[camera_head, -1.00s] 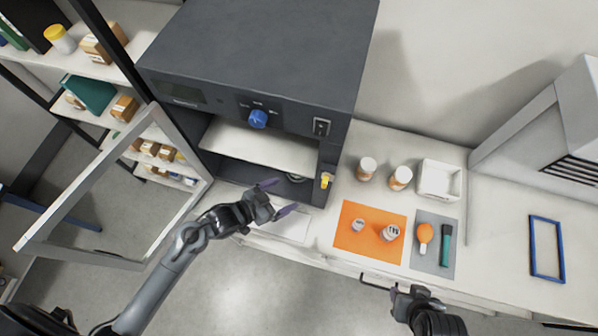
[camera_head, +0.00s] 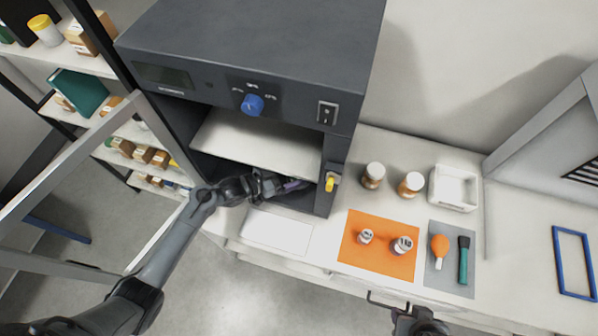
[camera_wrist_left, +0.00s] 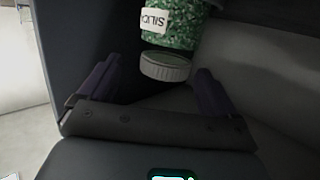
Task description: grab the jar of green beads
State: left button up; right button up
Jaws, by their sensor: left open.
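The jar of green beads (camera_wrist_left: 178,30) shows in the left wrist view, with a white label and a pale ribbed lid (camera_wrist_left: 165,68). It appears upside down there and is cut off by the top edge. My left gripper (camera_wrist_left: 155,88) is open, and the jar's lid lies ahead of and between its fingers, with gaps on both sides. In the head view my left gripper (camera_head: 292,186) reaches into the lower compartment of the dark cabinet (camera_head: 240,50), where the jar is hidden. My right gripper (camera_head: 415,322) is at the bottom edge, mostly cut off.
The cabinet's framed door (camera_head: 60,175) stands open at left. A white shelf (camera_head: 258,150) lies above my left gripper. On the bench are two brown jars (camera_head: 373,175), a white tray (camera_head: 455,188), an orange mat (camera_head: 360,258) with two small containers, and a grey mat (camera_head: 450,280) with tools.

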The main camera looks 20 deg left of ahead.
pick_arm(q)
jog(key=x, duration=0.4)
jog(key=shift+w+a+r, duration=0.1)
jog(key=shift+w, duration=0.3)
jog(key=shift+w+d, duration=0.25)
jog(key=shift+d, duration=0.05)
jog(key=c, duration=1.1)
jog(key=shift+c, duration=0.7)
